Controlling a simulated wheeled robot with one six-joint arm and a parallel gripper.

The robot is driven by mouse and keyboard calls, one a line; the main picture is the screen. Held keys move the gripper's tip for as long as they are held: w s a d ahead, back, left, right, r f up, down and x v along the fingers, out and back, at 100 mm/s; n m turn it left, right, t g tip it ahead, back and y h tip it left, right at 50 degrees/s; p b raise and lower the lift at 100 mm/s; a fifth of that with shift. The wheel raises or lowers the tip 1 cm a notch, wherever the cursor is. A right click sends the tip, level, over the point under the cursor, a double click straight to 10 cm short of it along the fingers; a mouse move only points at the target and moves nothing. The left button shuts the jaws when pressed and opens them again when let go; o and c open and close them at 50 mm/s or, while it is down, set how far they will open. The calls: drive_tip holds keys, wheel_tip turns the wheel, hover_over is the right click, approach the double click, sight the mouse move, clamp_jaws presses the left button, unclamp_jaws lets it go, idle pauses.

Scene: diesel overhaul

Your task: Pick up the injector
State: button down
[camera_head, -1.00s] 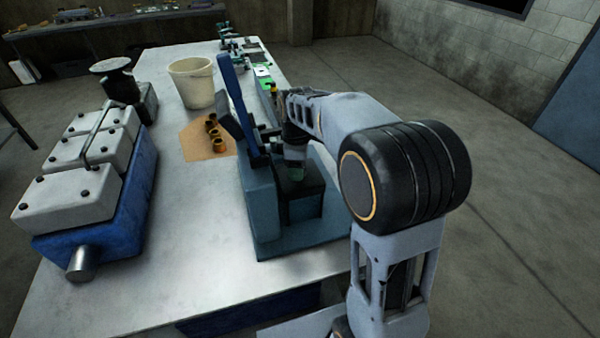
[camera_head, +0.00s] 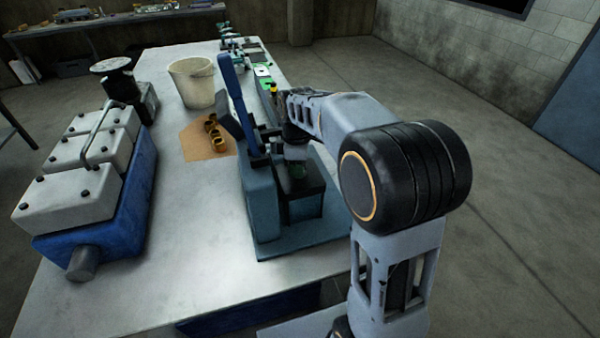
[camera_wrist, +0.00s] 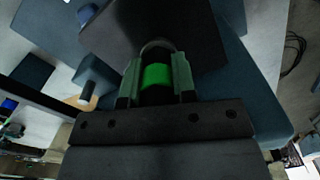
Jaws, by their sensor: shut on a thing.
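My gripper (camera_wrist: 155,84) is shut, its two fingers on either side of a dark cylindrical part with a bright green band, the injector (camera_wrist: 157,74). The injector's lower end is hidden or lost in the dark, so I cannot tell whether it touches the surface below. In the head view my gripper (camera_head: 297,171) is at the black block of the blue-grey lever stand (camera_head: 262,205), and the injector is mostly hidden there.
The stand's tall blue lever (camera_head: 235,90) rises just left of my arm. A blue engine with grey covers (camera_head: 75,165) is at the left. A white bucket (camera_head: 193,84) and several brass-coloured parts (camera_head: 214,133) on a brown sheet stand behind. The front left of the table (camera_head: 180,260) is clear.

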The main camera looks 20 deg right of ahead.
wheel_tip(320, 180, up, 18)
drive_tip(key=shift+p, duration=0.4)
idle(0.5)
drive_tip(key=c, duration=1.5)
unclamp_jaws()
drive_tip(key=shift+c, duration=0.2)
clamp_jaws()
drive_tip(key=shift+r, duration=0.1)
drive_tip(key=shift+d, duration=0.1)
